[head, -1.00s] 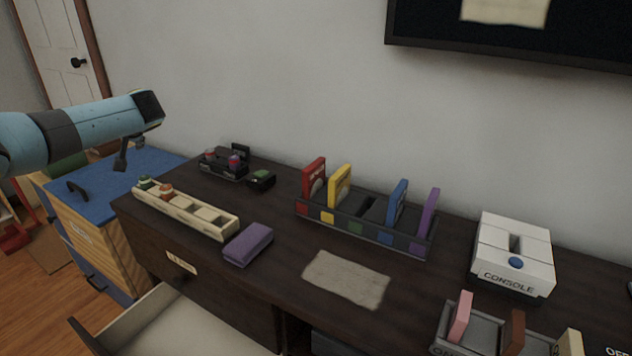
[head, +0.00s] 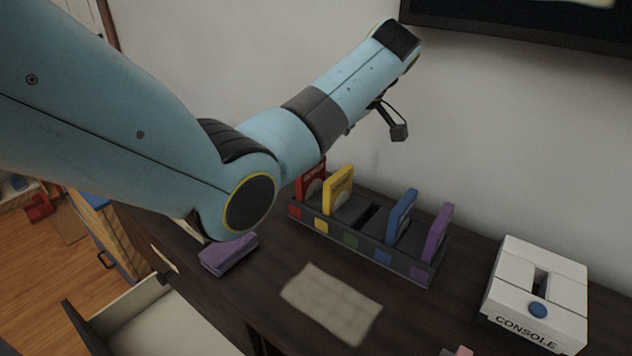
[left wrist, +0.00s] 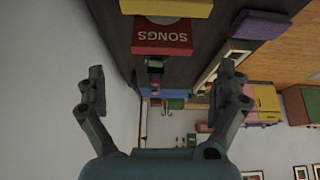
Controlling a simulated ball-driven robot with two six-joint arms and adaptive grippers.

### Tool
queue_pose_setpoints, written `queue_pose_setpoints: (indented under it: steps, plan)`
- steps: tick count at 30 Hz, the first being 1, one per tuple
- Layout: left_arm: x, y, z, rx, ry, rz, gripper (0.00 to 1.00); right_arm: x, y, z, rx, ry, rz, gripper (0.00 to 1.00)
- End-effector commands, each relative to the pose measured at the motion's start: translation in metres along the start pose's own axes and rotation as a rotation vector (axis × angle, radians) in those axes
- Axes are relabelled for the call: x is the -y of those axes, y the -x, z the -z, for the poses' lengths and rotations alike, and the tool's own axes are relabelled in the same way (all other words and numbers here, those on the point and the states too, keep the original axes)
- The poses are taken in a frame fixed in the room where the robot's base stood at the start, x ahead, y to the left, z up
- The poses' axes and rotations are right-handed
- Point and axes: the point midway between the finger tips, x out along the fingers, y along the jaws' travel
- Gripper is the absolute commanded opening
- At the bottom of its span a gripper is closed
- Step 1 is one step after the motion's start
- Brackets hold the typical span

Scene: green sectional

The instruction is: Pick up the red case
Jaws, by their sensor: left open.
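The red case (head: 313,180) stands upright in the left slot of a dark rack (head: 350,241), its lower part inside and its top partly behind my left arm. In the left wrist view the red case (left wrist: 162,37) shows upside down with the word SONGS, beyond the fingertips and apart from them. My left gripper (left wrist: 163,78) is open with nothing between its fingers. In the head view part of the left gripper (head: 397,128) shows above the rack, near the wall. My right gripper is not in view.
A yellow case (head: 338,190) stands right beside the red one; blue (head: 400,215) and purple (head: 437,233) cases are further right. A white console (head: 540,275), a cloth (head: 330,302) and a purple block (head: 229,256) lie on the dark desk. The wall is close behind.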

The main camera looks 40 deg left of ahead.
Motion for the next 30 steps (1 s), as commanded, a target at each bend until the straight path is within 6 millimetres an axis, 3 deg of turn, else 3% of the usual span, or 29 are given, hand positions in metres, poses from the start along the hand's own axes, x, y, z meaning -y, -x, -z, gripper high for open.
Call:
queue_pose_setpoints:
  steps: [3,6,18,26,30]
  plan:
    - [0.001,-0.022,0.001,-0.002,-0.002,0.002,1.0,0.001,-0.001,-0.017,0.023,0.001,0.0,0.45]
    - [0.001,-0.031,0.001,-0.002,-0.003,0.001,1.0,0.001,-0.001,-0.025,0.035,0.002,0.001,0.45]
    - [0.005,-0.082,0.004,-0.002,-0.004,0.001,1.0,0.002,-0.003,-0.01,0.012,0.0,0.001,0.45]
    - [0.004,-0.086,0.004,-0.001,-0.003,-0.001,1.0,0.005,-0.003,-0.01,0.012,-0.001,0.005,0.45]
    - [0.004,-0.086,0.004,-0.001,-0.004,-0.001,0.86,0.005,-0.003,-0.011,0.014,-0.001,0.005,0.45]
